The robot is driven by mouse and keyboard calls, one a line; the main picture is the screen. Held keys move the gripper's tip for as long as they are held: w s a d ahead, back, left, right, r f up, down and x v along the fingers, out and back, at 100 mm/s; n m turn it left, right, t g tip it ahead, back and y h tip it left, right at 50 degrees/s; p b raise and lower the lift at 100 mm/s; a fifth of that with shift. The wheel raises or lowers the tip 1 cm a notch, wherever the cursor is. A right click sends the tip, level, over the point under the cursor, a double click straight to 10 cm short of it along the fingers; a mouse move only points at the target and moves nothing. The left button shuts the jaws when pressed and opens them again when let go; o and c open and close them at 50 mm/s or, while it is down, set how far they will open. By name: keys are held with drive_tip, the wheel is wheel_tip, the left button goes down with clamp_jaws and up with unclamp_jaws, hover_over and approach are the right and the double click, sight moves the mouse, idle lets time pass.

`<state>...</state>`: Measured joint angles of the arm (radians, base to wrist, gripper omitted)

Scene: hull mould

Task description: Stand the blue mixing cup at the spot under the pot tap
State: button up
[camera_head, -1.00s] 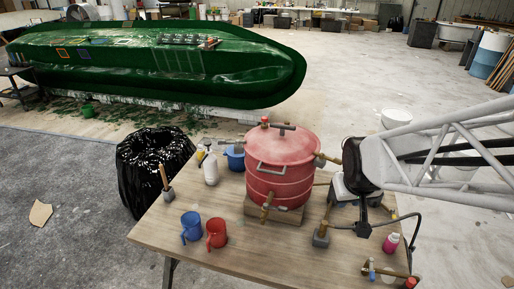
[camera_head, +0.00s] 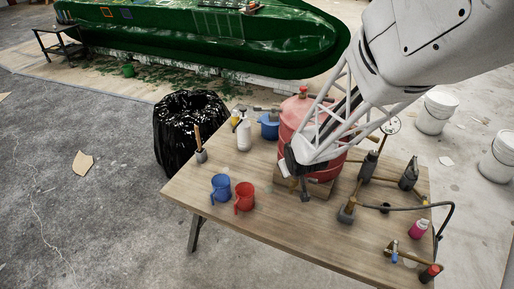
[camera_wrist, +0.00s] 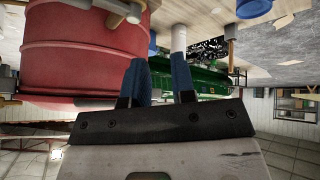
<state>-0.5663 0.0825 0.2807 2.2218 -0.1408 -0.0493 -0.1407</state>
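The blue mixing cup (camera_head: 220,188) stands upright on the wooden table, left of the red cup (camera_head: 244,197). A blue cup also shows at the top edge of the wrist view (camera_wrist: 254,8), where the scene appears upside down. The red pot (camera_head: 291,118) stands further back on a wooden block. My arm's end covers much of its front and its tap in the head view. A brass tap-like fitting (camera_wrist: 118,7) shows beside the pot in the wrist view. My gripper (camera_wrist: 163,72) has two blue fingers apart with nothing held, near the pot and right of the cups.
A white spray bottle (camera_head: 244,135), a blue pot (camera_head: 269,128) and a brush in a holder (camera_head: 200,150) stand behind the cups. The table front (camera_head: 290,238) is clear.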

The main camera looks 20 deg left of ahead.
drive_tip(key=s+a+f+n+y, duration=0.2)
drive_tip(key=s+a+f+n, duration=0.1)
drive_tip(key=a+f, duration=1)
drive_tip(key=m+t+y, duration=0.2)
drive_tip(key=t+y, duration=0.3)
drive_tip(key=y, duration=0.4)
approach(212, 201)
drive_tip(key=shift+x, duration=1.4)
drive_tip(key=shift+w, duration=0.1)
drive_tip(key=shift+x, duration=1.25)
drive_tip(key=shift+f, duration=0.1)
